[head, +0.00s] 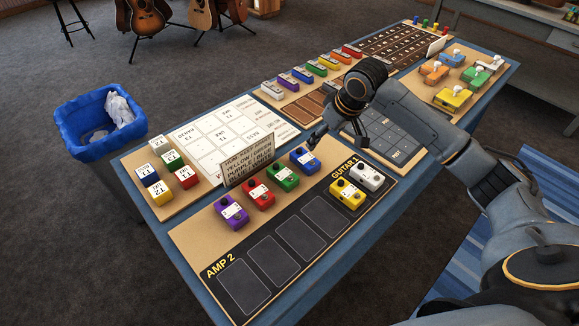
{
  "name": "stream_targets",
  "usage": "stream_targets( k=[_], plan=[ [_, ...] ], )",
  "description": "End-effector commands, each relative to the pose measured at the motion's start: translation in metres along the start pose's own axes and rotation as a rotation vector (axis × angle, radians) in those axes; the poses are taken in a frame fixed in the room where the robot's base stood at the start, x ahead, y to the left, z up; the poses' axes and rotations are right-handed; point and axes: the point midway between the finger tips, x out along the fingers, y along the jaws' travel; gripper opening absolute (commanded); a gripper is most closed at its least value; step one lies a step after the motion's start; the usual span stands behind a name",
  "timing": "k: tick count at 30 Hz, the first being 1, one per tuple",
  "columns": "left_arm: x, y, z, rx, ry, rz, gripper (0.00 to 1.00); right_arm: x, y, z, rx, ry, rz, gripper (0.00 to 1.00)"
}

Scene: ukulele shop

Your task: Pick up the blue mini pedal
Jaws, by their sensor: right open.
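A small blue pedal (304,160) with a knob on top stands upright at the right end of a row of purple, red and green pedals on the tan and black board (215,262). A narrower blue one (302,76) stands in a colored row farther back. My right gripper (337,138) reaches in from the right and points down over the table. Its fingers are spread and empty, above and slightly right of the blue pedal, with no visible contact. The wrist partly hides the boards behind. My left gripper is not in view.
A small text sign (248,168) stands just behind the pedal row. Yellow (347,194) and white (369,177) pedals stand right of it. A grey keypad-like board (385,140) lies under the wrist. Empty outlined slots fill the board's front. A blue-lined bin (75,115) stands left.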

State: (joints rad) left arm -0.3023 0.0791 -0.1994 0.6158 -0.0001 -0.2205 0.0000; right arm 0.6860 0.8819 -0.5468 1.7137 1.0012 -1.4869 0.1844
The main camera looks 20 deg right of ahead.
Motion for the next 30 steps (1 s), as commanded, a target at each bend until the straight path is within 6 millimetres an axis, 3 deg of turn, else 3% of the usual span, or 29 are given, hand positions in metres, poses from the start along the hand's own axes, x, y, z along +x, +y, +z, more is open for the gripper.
stream_targets(
  k=[10,19,30],
  plan=[
    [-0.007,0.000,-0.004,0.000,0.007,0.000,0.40,0.063,-0.002,0.000,0.001,-0.003,-0.004,0.74],
    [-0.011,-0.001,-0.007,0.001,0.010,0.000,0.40,0.087,-0.002,-0.001,0.000,-0.003,-0.002,0.74],
    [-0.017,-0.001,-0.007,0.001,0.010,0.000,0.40,0.131,-0.002,-0.002,-0.002,-0.001,-0.001,0.74]
  ],
)
